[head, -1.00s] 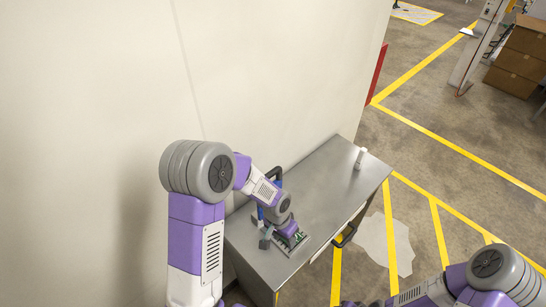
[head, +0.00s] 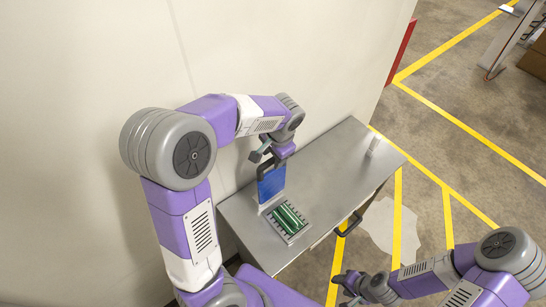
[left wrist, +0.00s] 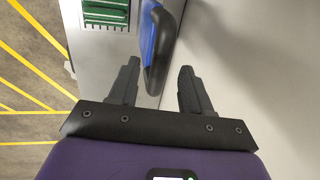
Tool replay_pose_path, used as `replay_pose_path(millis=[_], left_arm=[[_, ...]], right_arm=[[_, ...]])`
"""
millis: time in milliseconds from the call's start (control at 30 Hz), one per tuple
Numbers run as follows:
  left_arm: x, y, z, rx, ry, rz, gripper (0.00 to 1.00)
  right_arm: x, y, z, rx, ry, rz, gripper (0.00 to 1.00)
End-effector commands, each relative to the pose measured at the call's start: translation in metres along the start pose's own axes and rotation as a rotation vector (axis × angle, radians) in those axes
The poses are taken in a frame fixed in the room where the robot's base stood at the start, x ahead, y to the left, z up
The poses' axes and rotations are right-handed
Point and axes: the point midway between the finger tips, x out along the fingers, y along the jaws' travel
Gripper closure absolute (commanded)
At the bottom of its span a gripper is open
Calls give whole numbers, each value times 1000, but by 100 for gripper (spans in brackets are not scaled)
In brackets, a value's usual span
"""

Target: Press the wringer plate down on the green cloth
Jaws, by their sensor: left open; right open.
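The wringer plate (head: 271,184) is a blue panel with a black handle along its top. It stands upright at the edge of a ribbed drain tray (head: 276,225). The green cloth (head: 289,217) lies flat on the tray and also shows in the left wrist view (left wrist: 106,12). My left gripper (head: 266,153) is open beside the top of the plate. In the left wrist view the plate's black handle (left wrist: 155,68) shows between the spread fingers (left wrist: 158,80); contact cannot be told. My right gripper (head: 345,285) is open, low in front of the table, away from the tray.
The tray rests on a steel table (head: 325,185) against a pale wall. A small white object (head: 373,146) stands at the table's far right end. A black handle (head: 349,224) sticks out from the table's front. The tabletop right of the tray is clear.

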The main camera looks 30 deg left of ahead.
Motion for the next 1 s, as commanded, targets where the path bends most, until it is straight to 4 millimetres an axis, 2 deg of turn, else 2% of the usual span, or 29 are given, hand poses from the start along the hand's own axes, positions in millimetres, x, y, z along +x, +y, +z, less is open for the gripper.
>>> replay_pose_path(millis=[133, 433, 733, 1000], left_arm=[[12, 0, 1, 0, -2, 1, 52], [14, 0, 0, -1, 0, 1, 53], [14, 0, 0, 0, 0, 1, 99], [14, 0, 0, 0, 1, 1, 100]], right_arm=[[1, 0, 0, 0, 0, 0, 52], [1, 0, 0, 0, 0, 0, 52], [1, 0, 0, 0, 0, 0, 52], [1, 0, 0, 0, 1, 0, 52]])
